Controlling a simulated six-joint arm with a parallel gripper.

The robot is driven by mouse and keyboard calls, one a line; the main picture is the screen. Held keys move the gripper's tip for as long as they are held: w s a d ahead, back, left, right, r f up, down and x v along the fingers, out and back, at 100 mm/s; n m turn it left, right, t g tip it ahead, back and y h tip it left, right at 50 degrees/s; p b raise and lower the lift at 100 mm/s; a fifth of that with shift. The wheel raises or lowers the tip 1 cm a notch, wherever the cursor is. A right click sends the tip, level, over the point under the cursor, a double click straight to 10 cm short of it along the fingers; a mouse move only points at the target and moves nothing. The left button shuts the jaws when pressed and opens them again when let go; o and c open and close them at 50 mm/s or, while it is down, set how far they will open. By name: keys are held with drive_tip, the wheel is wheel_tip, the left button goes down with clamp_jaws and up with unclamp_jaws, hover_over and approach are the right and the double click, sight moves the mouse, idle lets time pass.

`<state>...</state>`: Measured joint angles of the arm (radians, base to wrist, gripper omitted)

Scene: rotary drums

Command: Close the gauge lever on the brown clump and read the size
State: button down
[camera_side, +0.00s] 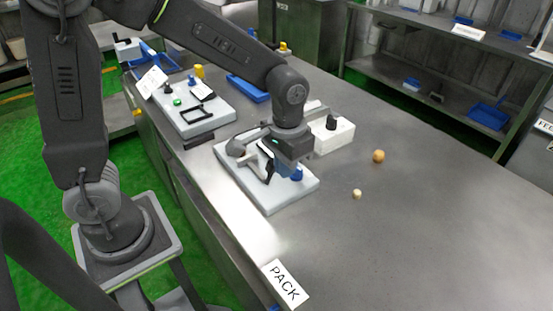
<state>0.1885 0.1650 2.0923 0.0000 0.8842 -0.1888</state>
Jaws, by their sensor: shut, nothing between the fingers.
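My gripper (270,174) points down over a pale grey board (277,204) on the steel bench; it is shut and holds nothing. A grey lever-like part (250,160) lies on this board just left of the gripper, and I cannot tell whether they touch. A rounded grey-brown lump (236,148) sits at the board's left; I cannot tell if it is the clump or part of the gauge. A brown-orange round clump (378,156) lies on the bare bench to the right, apart from the board. The size reading cannot be made out.
A blue knob (297,174) is close to my gripper's right. A white box with a black knob (332,135) stands behind the board. A small cream ball (357,194) lies on the bench. Another board (205,124) holds a black frame. The bench's right side is mostly clear.

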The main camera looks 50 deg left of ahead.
sight(272, 159)
drive_tip(key=shift+w+a, duration=0.1)
drive_tip(key=shift+a, duration=3.45)
idle(0.5)
drive_tip(key=shift+d, duration=0.15)
idle(0.6)
drive_tip(key=shift+d, duration=0.9)
drive_tip(key=shift+r, duration=3.55)
drive_tip(key=s+r+t, duration=0.2)
drive_tip(key=s, duration=0.4)
drive_tip(key=s+a+r+t, duration=0.1)
drive_tip(key=s+r+t, duration=0.1)
drive_tip(key=s, duration=0.5)
drive_tip(key=shift+a+r+t, duration=0.15)
drive_tip(key=shift+a+t, duration=0.05)
drive_tip(key=shift+t, duration=0.6)
